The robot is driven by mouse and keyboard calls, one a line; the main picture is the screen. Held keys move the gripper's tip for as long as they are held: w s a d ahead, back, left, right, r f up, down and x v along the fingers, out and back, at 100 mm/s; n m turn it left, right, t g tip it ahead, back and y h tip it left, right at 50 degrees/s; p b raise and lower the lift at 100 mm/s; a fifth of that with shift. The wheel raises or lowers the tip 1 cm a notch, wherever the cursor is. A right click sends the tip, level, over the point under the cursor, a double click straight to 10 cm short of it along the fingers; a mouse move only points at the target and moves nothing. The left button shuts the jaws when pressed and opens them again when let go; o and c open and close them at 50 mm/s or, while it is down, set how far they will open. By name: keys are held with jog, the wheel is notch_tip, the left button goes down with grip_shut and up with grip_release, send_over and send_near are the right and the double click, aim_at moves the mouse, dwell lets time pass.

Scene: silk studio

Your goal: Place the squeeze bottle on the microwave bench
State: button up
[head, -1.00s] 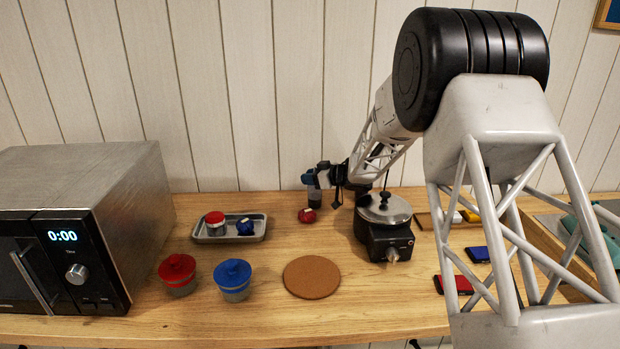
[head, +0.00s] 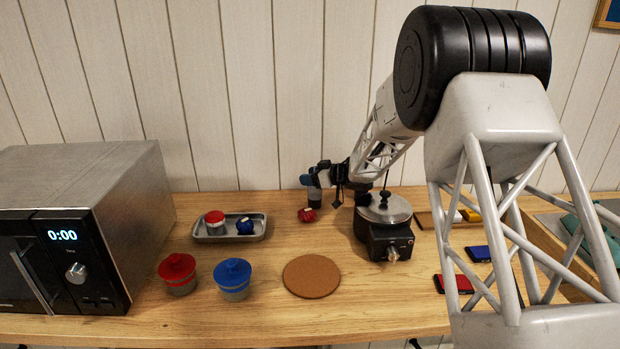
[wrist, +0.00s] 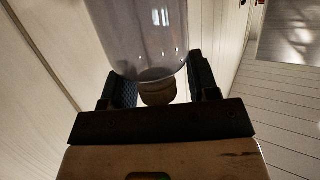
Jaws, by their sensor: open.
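A translucent bottle (wrist: 140,40), seemingly the squeeze bottle, sits between the two dark fingers of my gripper (wrist: 160,70) in the wrist view. The fingers are open around it. In the head view my gripper (head: 322,178) is at the back middle of the wooden bench (head: 140,322), and the greyish bottle (head: 314,197) shows small below it. I cannot tell whether the bottle rests on the bench or is just above it. The microwave (head: 88,190) stands at the left end of the bench.
A small red item (head: 306,215) lies close to the bottle. A metal tray (head: 225,238) holds small red and blue items. Red (head: 178,275) and blue (head: 233,280) lidded pots and a cork mat (head: 311,277) lie in front. A dark lidded appliance (head: 387,226) stands right of my gripper.

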jog(key=shift+s+d+r, duration=0.1)
jog(key=shift+s+d, duration=0.1)
jog(key=shift+d, duration=0.2)
jog(key=shift+v, duration=1)
notch_tip(320, 180, up, 5)
jog(key=shift+f, duration=0.1)
jog(key=shift+r, duration=1.1)
jog(key=shift+a, duration=0.1)
